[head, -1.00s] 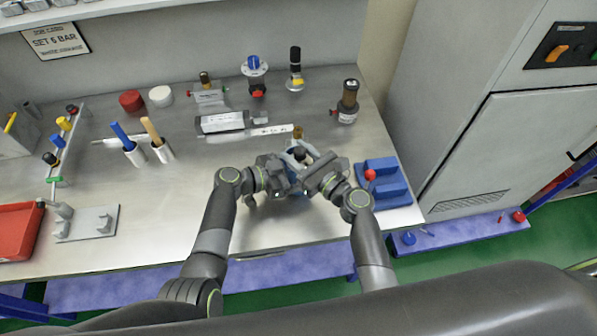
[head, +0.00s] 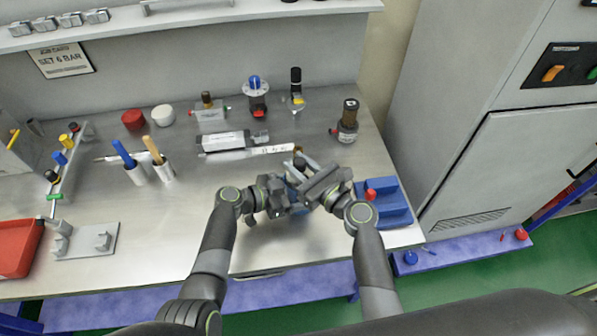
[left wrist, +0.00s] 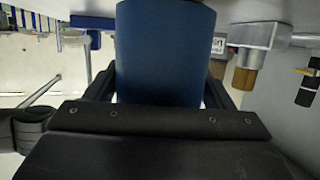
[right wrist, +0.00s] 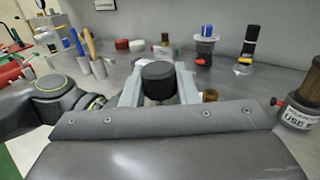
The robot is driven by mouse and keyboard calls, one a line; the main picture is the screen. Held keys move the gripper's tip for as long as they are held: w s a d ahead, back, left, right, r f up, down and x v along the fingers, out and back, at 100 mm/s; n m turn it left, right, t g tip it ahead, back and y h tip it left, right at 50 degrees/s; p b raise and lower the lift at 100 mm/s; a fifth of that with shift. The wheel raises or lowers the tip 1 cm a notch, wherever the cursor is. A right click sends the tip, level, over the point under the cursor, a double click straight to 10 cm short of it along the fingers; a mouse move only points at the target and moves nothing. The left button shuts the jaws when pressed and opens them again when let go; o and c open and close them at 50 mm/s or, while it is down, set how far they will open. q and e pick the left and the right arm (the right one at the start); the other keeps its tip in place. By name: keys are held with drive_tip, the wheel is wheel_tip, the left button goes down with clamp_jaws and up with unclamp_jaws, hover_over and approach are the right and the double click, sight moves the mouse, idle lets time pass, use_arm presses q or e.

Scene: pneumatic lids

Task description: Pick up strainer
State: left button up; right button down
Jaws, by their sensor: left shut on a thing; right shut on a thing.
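No strainer can be made out for certain. My left gripper (head: 283,203) is shut on a blue cylinder (left wrist: 165,55), which fills the space between its fingers in the left wrist view. My right gripper (head: 308,180) is shut on a part with a round black top (right wrist: 158,80), which stands between two light grey finger-like pieces in the right wrist view. Both grippers are close together above the front right of the bench (head: 190,225). In the head view they hide most of what they hold, so I cannot tell whether the two held parts are joined.
A blue fixture (head: 393,208) with a red knob (head: 371,194) is just right of my right gripper. A dark bottle-like unit (head: 347,122) stands behind it. A grey labelled block (head: 222,141) lies farther back. The red tray (head: 18,248) is far left. The bench's front middle is clear.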

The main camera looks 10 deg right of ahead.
wheel_tip(320, 180, up, 15)
drive_tip(key=shift+f, duration=0.15)
use_arm(q)
drive_tip(key=o, duration=1)
drive_tip(key=shift+c, duration=0.2)
